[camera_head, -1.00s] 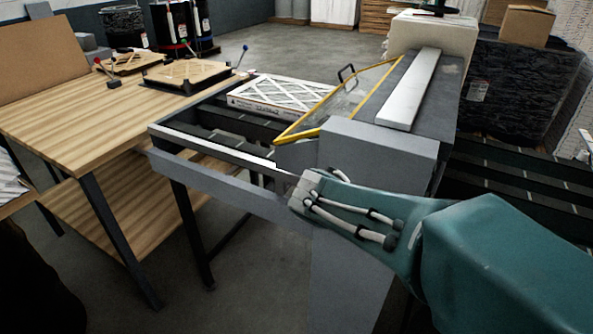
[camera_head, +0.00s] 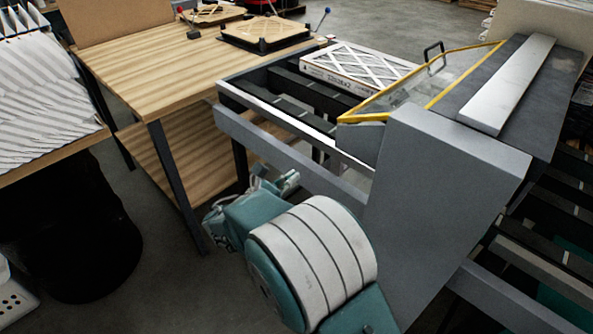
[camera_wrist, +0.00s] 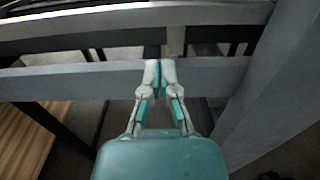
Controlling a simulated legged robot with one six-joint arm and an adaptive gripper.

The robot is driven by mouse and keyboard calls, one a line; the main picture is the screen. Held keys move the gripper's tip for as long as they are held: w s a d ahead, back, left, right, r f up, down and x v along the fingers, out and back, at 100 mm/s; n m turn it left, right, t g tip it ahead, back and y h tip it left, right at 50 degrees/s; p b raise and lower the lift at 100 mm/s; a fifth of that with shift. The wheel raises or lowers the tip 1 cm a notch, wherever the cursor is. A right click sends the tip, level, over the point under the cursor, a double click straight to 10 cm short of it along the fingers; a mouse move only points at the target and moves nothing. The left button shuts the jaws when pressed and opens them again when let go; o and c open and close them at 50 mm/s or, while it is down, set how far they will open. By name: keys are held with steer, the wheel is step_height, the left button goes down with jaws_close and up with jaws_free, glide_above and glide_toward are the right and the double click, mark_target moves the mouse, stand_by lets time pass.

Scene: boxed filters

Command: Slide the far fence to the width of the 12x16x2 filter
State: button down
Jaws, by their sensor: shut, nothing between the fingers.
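A white-framed filter (camera_head: 360,67) with a criss-cross face lies flat on the conveyor at its far side. A light metal fence strip (camera_head: 290,124) runs along the conveyor's near side, inside the grey outer rail (camera_head: 285,150). Dark bars lie between this strip and the filter; I cannot tell which is the far fence. My gripper (camera_head: 288,182) is low on the near side, below the outer rail. In the wrist view my gripper (camera_wrist: 160,66) is shut and empty, its tips in front of a grey rail (camera_wrist: 70,80).
A grey machine housing (camera_head: 440,165) with a yellow-edged clear guard (camera_head: 415,92) stands right of the gripper. A wooden table (camera_head: 150,75) adjoins the conveyor's left end. A rack of pleated filters (camera_head: 40,100) and a black bin (camera_head: 70,225) are at left.

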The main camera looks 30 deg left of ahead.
mark_target(329, 151)
steer(key=x, duration=1.1)
steer(key=shift+w+d, duration=0.25)
steer(key=shift+w, duration=0.05)
steer(key=x, duration=0.4)
steer(key=shift+w, duration=0.25)
steer(key=shift+s, duration=0.15)
